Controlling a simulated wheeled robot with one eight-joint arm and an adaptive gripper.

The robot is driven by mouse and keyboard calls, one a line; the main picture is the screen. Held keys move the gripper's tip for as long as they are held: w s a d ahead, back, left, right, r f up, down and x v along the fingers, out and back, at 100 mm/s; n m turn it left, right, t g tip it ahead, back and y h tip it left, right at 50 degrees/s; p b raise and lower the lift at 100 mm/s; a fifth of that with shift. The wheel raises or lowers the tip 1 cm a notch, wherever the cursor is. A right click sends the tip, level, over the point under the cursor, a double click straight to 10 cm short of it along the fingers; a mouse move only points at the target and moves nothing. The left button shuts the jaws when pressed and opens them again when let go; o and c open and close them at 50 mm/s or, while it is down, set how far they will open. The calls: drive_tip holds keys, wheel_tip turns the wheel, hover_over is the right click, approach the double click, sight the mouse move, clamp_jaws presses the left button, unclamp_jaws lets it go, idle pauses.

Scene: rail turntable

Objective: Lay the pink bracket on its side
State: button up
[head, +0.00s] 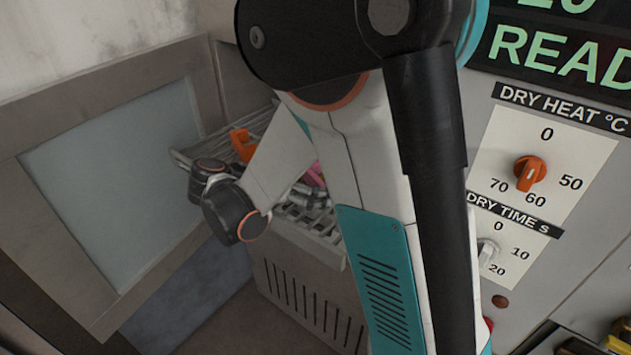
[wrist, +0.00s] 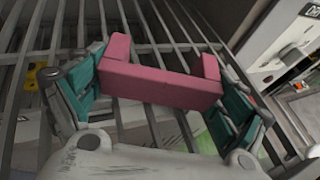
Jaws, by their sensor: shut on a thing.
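The pink bracket (wrist: 160,84) is a U-shaped block with a long bar and two short arms. In the wrist view it sits between the two teal-padded fingers of my gripper (wrist: 165,98), which is shut on its two ends. The bar is on the near side and the arms point away. A slatted metal rack lies behind and below it; I cannot tell whether the bracket touches the slats. In the head view only a small part of the pink bracket (head: 315,174) shows, and my arm hides most of it and the gripper.
The wire rack (head: 310,216) sits in an open cabinet, with an orange piece (head: 243,145) on its left part. An open door (head: 115,190) with a pale panel stands at left. A control panel with an orange knob (head: 530,172) is at right. A yellow piece (wrist: 36,75) shows at left.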

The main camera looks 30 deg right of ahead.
drive_tip(key=shift+o, duration=0.2)
drive_tip(key=shift+s+a+f+b, duration=0.1)
drive_tip(key=shift+s+f+b, duration=0.1)
drive_tip(key=shift+f, duration=0.25)
drive_tip(key=shift+s+f+b, duration=0.1)
drive_tip(key=shift+f+b, duration=0.1)
drive_tip(key=shift+f, duration=0.35)
drive_tip(key=shift+c, duration=0.5)
drive_tip(key=o, duration=1.1)
drive_tip(key=shift+c, duration=0.2)
drive_tip(key=shift+a, duration=0.1)
drive_tip(key=v, duration=0.8)
drive_tip(key=r+v, duration=0.1)
drive_tip(key=v, duration=0.3)
drive_tip(key=shift+w+r, duration=0.15)
drive_tip(key=shift+d, duration=0.2)
